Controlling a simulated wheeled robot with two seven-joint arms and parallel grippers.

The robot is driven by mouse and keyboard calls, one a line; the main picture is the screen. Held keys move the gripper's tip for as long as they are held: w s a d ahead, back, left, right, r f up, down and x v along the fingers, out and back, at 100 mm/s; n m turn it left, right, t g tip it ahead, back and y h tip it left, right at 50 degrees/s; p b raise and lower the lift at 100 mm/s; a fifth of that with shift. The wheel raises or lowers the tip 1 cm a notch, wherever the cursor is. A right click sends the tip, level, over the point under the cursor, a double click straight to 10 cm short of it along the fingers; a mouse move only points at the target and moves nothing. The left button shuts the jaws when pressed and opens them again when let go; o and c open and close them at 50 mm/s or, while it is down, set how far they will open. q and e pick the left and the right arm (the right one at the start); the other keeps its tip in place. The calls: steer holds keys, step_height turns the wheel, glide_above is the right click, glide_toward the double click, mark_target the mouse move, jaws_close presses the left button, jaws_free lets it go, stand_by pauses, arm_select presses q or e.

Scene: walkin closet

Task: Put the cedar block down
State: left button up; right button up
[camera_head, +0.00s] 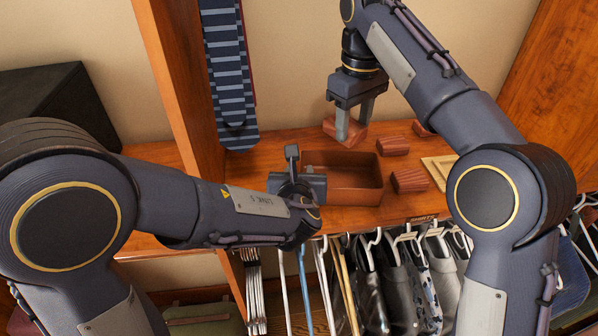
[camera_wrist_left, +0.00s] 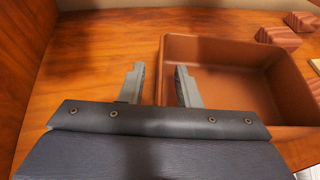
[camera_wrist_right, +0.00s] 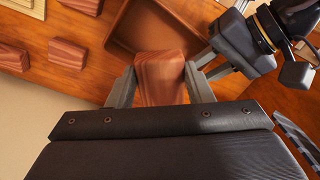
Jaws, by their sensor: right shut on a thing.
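My right gripper (camera_head: 350,122) is shut on a reddish-brown cedar block (camera_head: 353,131), held near the back edge of a brown open tray (camera_head: 372,196). In the right wrist view the block (camera_wrist_right: 160,76) sits between the fingers, with the tray (camera_wrist_right: 112,45) beyond it. Whether the block touches the shelf is unclear. My left gripper (camera_wrist_left: 160,86) is open and empty, beside and partly over the left wall of the tray (camera_wrist_left: 290,80). The visible floor of the tray looks bare; its left part is partly hidden by my left gripper in the head view.
Several similar blocks (camera_head: 393,146) lie right of the tray on the wooden shelf (camera_head: 270,145), near a pale wooden piece (camera_head: 440,168). A striped tie (camera_head: 228,70) hangs behind, left. A dark box (camera_head: 60,100) stands far left. Clothes on hangers (camera_head: 400,280) hang below the shelf.

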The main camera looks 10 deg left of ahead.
arm_select(q)
jaws_close()
arm_select(e)
steer(key=f+m, duration=0.1)
steer(key=m, duration=0.1)
steer(key=f+m, duration=0.1)
steer(key=m, duration=0.1)
steer(key=shift+s+a+f+m, duration=0.2)
steer(key=shift+a+m, duration=0.2)
steer(key=f+m, duration=0.1)
steer(key=m, duration=0.2)
steer(key=shift+s+a+f, duration=0.15)
steer(key=shift+f, duration=0.25)
glide_toward(340, 177)
steer(key=shift+m, duration=0.3)
steer(key=s+f, duration=0.4)
steer(key=f, duration=0.1)
steer(key=shift+s+f, duration=0.2)
steer(key=shift+s, duration=0.1)
